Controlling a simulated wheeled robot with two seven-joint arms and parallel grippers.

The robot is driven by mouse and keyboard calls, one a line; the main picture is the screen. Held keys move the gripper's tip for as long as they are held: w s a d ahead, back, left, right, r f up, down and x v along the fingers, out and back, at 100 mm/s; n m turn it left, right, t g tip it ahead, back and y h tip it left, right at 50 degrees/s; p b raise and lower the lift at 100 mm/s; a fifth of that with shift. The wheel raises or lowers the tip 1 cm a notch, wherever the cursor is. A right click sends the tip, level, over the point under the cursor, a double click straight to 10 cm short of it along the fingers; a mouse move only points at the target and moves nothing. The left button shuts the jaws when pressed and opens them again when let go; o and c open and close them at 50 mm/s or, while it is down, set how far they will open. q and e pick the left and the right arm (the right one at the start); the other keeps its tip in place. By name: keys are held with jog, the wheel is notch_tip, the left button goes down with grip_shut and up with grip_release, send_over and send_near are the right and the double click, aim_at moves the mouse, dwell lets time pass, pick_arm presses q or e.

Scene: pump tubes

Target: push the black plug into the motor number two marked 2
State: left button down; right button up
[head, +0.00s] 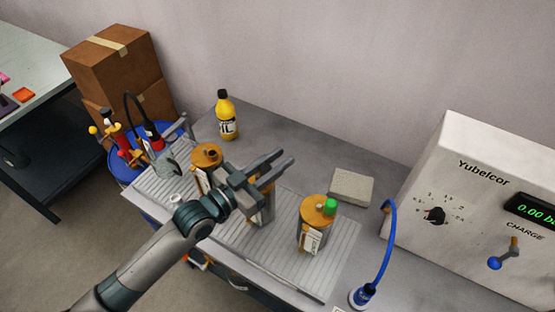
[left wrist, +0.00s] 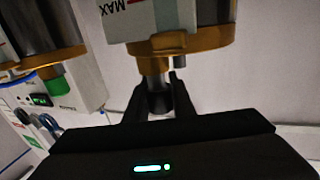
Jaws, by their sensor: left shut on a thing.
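My left gripper (head: 286,164) is over the middle motor (head: 264,213), an orange-and-grey cylinder with a white label. In the left wrist view, which looks upside down, the gripper (left wrist: 158,98) is shut on the black plug (left wrist: 158,103). The plug sits at the orange cap (left wrist: 185,46) of that motor, apparently in line with its stub; I cannot tell how deep it is. In the head view the gripper hides the plug. My right gripper is not in view.
A motor with a green cap (head: 331,205) stands to the right, and another motor (head: 206,155) to the left, close to my arm. A yellow bottle (head: 226,118), a grey block (head: 351,187), a blue hose (head: 388,245) and a charge machine (head: 470,205) are around the ribbed mat (head: 230,240).

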pick_arm(q)
jog(key=shift+f+b, duration=0.6)
jog(key=shift+f, duration=0.45)
jog(key=c, duration=1.4)
grip_release()
jog(key=shift+c, duration=0.2)
jog(key=b+v, duration=0.5)
jog(key=v, duration=1.2)
jog(key=shift+a, duration=0.15)
jog(key=shift+s, duration=0.15)
